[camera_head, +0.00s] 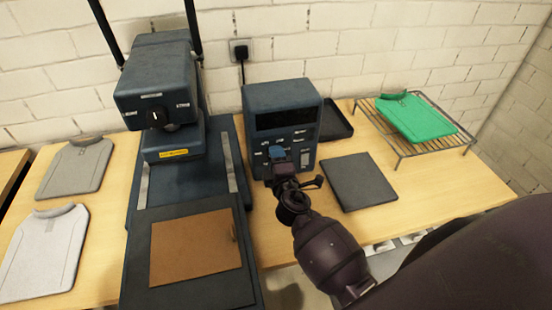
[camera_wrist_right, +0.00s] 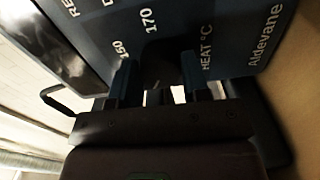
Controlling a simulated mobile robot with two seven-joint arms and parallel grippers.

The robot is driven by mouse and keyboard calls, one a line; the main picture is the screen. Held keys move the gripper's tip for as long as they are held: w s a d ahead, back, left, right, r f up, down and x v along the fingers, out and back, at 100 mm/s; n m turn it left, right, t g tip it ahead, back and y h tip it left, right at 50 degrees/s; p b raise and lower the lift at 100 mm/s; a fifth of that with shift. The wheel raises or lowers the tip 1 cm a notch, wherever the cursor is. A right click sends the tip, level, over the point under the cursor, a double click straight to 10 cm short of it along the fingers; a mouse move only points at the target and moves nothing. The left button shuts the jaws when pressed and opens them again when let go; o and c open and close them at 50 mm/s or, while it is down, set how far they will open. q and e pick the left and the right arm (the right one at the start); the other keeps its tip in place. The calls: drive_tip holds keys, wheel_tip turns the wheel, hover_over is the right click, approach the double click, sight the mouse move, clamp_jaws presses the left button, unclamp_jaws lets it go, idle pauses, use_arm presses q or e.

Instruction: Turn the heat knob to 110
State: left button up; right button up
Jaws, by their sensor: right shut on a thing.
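The dark blue control box (camera_head: 283,98) stands on the table against the back wall, with a dark display and white labels on its front. My right gripper (camera_head: 290,160) is at the lower front of this box. In the right wrist view its two fingers (camera_wrist_right: 157,82) stand on either side of the dark heat knob (camera_wrist_right: 156,68) and are shut on it. The labels 150, 170 and "HEAT °C" (camera_wrist_right: 206,48) show around it. The other scale marks and the knob's pointer cannot be made out. My left gripper is not in view.
A heat press (camera_head: 155,90) with a brown sheet (camera_head: 195,248) on its lower plate stands left of the box. Grey shirts (camera_head: 78,167) lie at far left. A dark pad (camera_head: 358,182), a black tray (camera_head: 335,121) and a green shirt (camera_head: 415,118) on a wire rack (camera_head: 437,150) are right.

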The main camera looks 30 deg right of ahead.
drive_tip(key=n+p, duration=0.1)
drive_tip(key=n, duration=0.5)
drive_tip(key=shift+n, duration=0.3)
idle(0.4)
drive_tip(key=o, duration=0.9)
drive_tip(key=b+v, duration=0.1)
drive_tip(key=v, duration=1)
